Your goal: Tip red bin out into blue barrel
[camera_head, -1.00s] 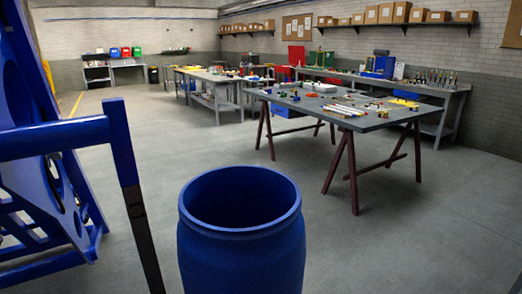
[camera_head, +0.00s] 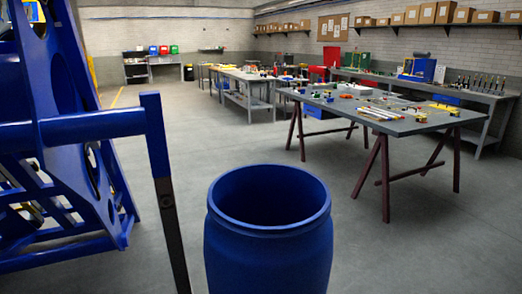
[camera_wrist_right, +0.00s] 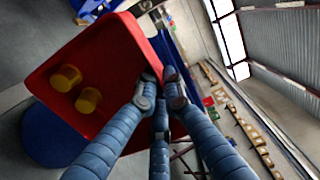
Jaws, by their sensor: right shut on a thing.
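The blue barrel (camera_head: 268,240) stands upright and open-topped in front of me in the head view. No contents show through its mouth. In the right wrist view, my right gripper (camera_wrist_right: 160,82) is shut on the edge of the red bin (camera_wrist_right: 110,55). The bin holds yellow cylindrical pieces; two show, one (camera_wrist_right: 66,78) beside the other (camera_wrist_right: 88,100). A round blue shape, likely the barrel (camera_wrist_right: 52,136), lies behind and below the bin. Neither gripper shows in the head view, and my left gripper is out of sight.
A blue frame (camera_head: 85,130) with a dark post stands left of the barrel. A grey worktable (camera_head: 385,117) with small parts stands back right. More benches (camera_head: 250,80) line the rear. The floor between the barrel and the tables is clear.

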